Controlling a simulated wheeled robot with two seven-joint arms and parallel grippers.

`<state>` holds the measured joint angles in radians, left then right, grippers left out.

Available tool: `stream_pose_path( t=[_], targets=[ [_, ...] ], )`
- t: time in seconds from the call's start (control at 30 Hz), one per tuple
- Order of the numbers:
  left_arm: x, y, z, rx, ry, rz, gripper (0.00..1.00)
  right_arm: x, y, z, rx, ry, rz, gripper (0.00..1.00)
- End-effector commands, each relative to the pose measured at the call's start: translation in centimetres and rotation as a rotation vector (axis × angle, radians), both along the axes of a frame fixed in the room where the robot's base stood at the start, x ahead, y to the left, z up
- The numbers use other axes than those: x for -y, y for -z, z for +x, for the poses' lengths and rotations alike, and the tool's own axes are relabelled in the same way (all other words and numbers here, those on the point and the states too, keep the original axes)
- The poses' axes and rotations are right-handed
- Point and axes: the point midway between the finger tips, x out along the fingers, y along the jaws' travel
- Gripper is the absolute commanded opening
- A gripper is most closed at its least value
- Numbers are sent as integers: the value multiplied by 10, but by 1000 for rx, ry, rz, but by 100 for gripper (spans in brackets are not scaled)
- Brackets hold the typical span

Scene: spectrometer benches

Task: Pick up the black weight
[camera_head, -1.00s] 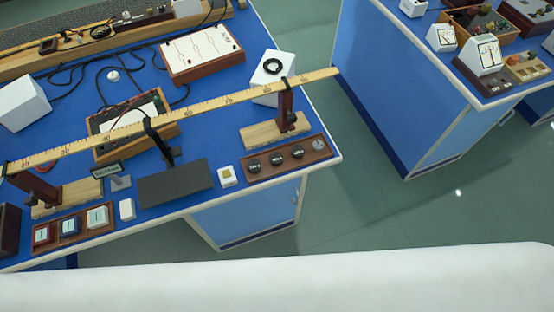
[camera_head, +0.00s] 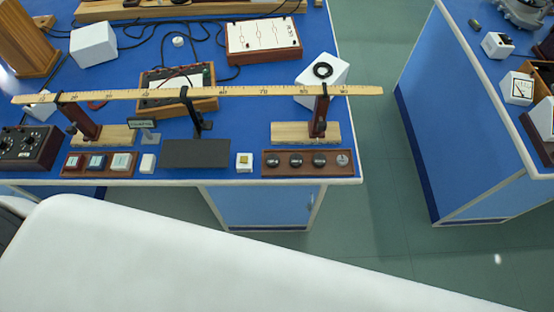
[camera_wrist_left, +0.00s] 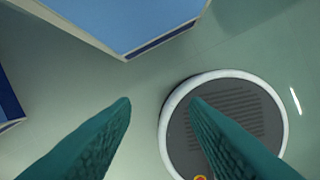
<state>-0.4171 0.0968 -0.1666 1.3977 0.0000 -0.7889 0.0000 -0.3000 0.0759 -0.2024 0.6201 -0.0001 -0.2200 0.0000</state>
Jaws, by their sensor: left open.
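A reddish-brown tray (camera_head: 308,173) lies at the front right of the near blue bench in the head view. It holds a row of small round dark weights, among them a black weight (camera_head: 297,160) and another black weight (camera_head: 320,160), plus a greyer disc (camera_head: 342,159) at its right end. I cannot tell which one the task means. My left gripper (camera_wrist_left: 162,103) shows only in the left wrist view. Its two green fingers are apart and empty, above the floor and away from the bench top. My right gripper is not in view.
A wooden ruler (camera_head: 235,92) on stands spans the bench behind the tray. A dark grey block (camera_head: 196,153) and a small white block (camera_head: 244,162) are left of the tray. Another blue bench (camera_head: 450,120) stands to the right across a floor gap.

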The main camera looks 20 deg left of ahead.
Motion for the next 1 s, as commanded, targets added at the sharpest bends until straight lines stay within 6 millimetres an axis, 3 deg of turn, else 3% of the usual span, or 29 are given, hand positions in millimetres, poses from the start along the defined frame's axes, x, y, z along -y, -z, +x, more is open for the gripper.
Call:
stream_pose_path(
  t=[0.2, 0.47, 0.63, 0.8, 1.0],
  targets=[
    [5, -92, 38, 54, -7, -7, 41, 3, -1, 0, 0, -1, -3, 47],
    [9, -181, 56, 137, 2, -26, 41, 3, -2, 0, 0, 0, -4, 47],
    [17, -237, 72, 288, 40, -69, 41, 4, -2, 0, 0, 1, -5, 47],
    [29, -257, 94, 482, 88, -133, 41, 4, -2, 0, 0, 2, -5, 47],
    [38, -264, 114, 679, 117, -194, 41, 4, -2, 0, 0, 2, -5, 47]
  ],
)
